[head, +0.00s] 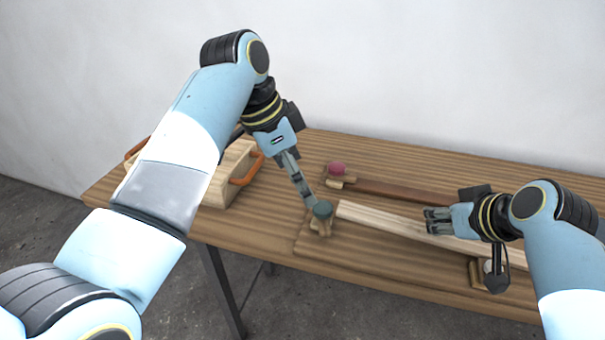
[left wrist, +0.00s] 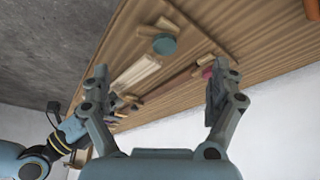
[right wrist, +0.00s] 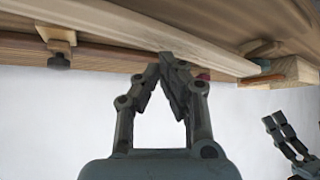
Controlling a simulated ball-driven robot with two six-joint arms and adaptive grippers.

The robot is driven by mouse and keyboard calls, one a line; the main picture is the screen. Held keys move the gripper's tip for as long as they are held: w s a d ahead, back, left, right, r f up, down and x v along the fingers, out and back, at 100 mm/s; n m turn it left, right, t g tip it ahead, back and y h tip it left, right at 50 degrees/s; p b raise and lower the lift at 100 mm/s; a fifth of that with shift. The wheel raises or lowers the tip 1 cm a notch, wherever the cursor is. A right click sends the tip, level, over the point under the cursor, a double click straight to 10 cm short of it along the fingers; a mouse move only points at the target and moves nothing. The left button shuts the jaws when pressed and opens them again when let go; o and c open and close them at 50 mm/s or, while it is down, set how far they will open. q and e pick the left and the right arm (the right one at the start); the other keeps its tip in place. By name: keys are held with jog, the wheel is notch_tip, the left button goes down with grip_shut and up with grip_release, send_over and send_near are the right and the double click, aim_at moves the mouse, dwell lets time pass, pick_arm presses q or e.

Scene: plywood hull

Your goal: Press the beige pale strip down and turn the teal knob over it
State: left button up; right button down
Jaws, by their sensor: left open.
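The teal knob (head: 322,208) sits on a small wooden mount at the left end of the beige pale strip (head: 385,219). The strip runs right across the board and passes behind my right gripper. My left gripper (head: 308,197) is open just above and beside the teal knob; the left wrist view shows the teal knob (left wrist: 164,45) beyond the spread fingers, not held. My right gripper (head: 430,220) is at the strip's middle. In the right wrist view its fingertips (right wrist: 166,72) are together against or very near the strip (right wrist: 115,37); contact is unclear.
A crimson knob (head: 337,169) and a dark brown strip (head: 395,191) lie farther back. Another mount (head: 476,272) stands near the strip's right end, partly hidden by my right arm. A wooden box (head: 232,172) with orange handles stands at the left.

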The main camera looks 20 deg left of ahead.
aim_at(323, 212)
pick_arm(q)
jog(key=x, duration=0.8)
jog(key=d+x, duration=0.1)
jog(key=x, duration=0.3)
jog(key=shift+w+d+r, duration=0.1)
jog(key=shift+w+r, duration=0.05)
jog(key=shift+r, duration=0.1)
jog(key=c, duration=1.2)
pick_arm(e)
jog(key=shift+f, duration=0.2)
